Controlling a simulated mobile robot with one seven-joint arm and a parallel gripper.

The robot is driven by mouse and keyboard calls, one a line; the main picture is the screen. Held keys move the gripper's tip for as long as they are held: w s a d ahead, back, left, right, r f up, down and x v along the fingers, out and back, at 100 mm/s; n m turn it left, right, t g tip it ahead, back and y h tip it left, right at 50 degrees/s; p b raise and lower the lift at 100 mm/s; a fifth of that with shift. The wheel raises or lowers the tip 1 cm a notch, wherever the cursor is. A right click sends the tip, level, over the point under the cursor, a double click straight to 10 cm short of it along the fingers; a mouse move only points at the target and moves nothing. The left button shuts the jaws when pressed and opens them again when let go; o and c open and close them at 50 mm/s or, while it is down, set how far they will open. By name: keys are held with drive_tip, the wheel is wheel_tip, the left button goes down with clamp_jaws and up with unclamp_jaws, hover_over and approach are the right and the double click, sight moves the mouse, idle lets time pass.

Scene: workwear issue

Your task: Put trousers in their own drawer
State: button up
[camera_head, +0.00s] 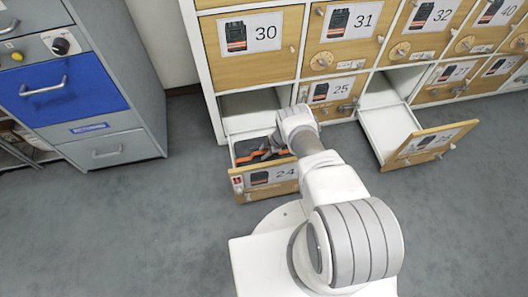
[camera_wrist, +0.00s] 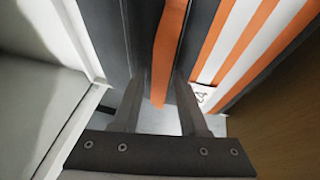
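A dark folded garment with an orange stripe, apparently the trousers (camera_wrist: 168,50), is in the wrist view; only a dark and orange bit (camera_head: 276,154) shows in the head view. It is in the pulled-out drawer 24 (camera_head: 271,175), low in the wooden cabinet. My gripper (camera_wrist: 158,85) reaches down into this drawer, its two fingers apart, one on each side of the orange stripe. I cannot tell whether they press on the cloth. In the head view my gripper (camera_head: 268,152) is partly hidden by my wrist.
Another garment with orange and white stripes (camera_wrist: 245,40) lies at the right in the wrist view. A second open drawer (camera_head: 388,132) at the right looks empty. A grey cabinet with a blue drawer (camera_head: 62,92) stands at the left. The grey floor between is clear.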

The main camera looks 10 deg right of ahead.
idle(0.3)
drive_tip(key=shift+r, duration=0.35)
drive_tip(key=p+v, duration=0.6)
drive_tip(key=v, duration=0.5)
drive_tip(key=shift+d+r, duration=0.15)
drive_tip(key=shift+r, duration=0.1)
drive_tip(key=shift+s, duration=0.15)
